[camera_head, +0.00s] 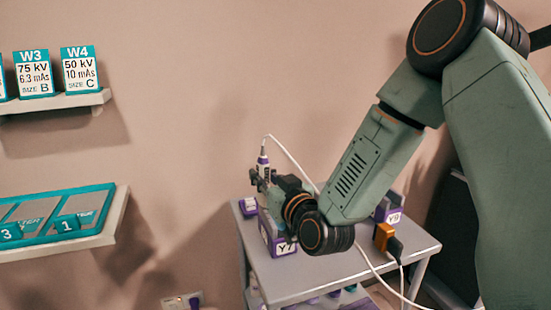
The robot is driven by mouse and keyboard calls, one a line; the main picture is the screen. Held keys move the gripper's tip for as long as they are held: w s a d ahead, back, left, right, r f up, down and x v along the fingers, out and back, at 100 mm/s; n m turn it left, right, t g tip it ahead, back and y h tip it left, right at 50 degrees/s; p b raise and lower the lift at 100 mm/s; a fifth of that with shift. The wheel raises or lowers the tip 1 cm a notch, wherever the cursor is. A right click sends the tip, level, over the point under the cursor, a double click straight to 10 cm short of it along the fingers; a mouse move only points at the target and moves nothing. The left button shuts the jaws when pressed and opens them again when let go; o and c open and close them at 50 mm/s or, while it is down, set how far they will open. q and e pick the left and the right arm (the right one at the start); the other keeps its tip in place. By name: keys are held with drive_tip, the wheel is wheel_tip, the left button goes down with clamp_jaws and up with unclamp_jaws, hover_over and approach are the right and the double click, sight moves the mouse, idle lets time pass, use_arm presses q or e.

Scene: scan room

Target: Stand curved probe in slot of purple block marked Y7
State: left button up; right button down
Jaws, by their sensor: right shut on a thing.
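The probe (262,163), white with a dark purple band and a white cable from its top, stands roughly upright above the back left of the small table. My right gripper (260,182) is shut on it, side-on and small in the view. The purple block marked Y7 (284,247) stands on the table just below my right gripper, which hides much of it. The probe's lower end and the block's slot are hidden, so I cannot tell whether they touch. My left gripper is not in view.
On the grey table (310,275) are a purple block marked Y9 (393,217) at right, another purple block (248,208) at left, and an orange connector (383,236). The white cable (290,156) runs behind my arm. Wall shelves with cards (80,69) and teal trays (62,190) are left.

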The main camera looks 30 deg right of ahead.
drive_tip(key=w+d+r+m+h, duration=0.2)
drive_tip(key=d+h, duration=0.1)
drive_tip(key=d, duration=0.1)
drive_tip(key=shift+s+d+f+b, duration=0.1)
drive_tip(key=shift+d+f+b, duration=0.05)
drive_tip(key=shift+f+b, duration=1.7)
drive_tip(key=shift+s+d+f+b, duration=0.1)
drive_tip(key=shift+f+b, duration=1.25)
drive_tip(key=shift+f, duration=1)
drive_tip(key=shift+f+g, duration=0.3)
drive_tip(key=shift+f, duration=0.05)
drive_tip(key=c, duration=1.1)
unclamp_jaws()
drive_tip(key=shift+f, duration=0.1)
drive_tip(key=shift+v, duration=3.75)
